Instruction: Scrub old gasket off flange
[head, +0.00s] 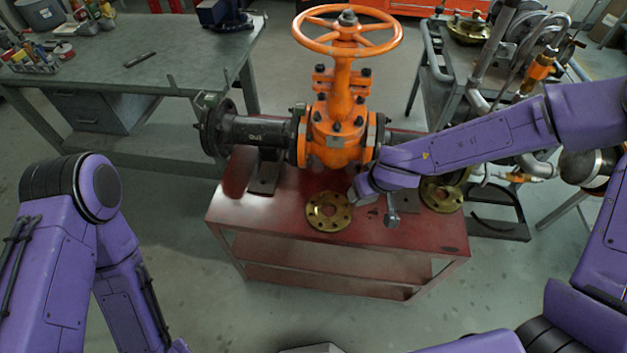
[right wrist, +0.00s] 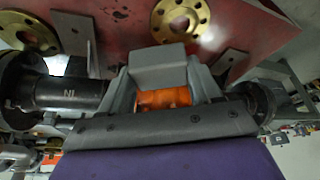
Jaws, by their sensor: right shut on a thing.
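The orange gate valve (head: 337,135) stands on a red cabinet (head: 285,220) in the head view. A brass flange (head: 316,213) with bolt holes lies flat on the cabinet top in front of it; it also shows at the top of the right wrist view (right wrist: 201,14). My right gripper (head: 357,192) is low beside this flange's right edge, shut on a grey block (right wrist: 158,66), which shows between its fingers in the right wrist view. I cannot tell whether the block touches the flange. Gasket residue cannot be made out. My left gripper is out of view.
A second brass flange (head: 442,195) lies on the cabinet's right side, partly behind my right arm. A black pipe (head: 258,132) extends left from the valve. A workbench (head: 150,50) stands back left, a cart (head: 455,85) back right. The cabinet's front left top is clear.

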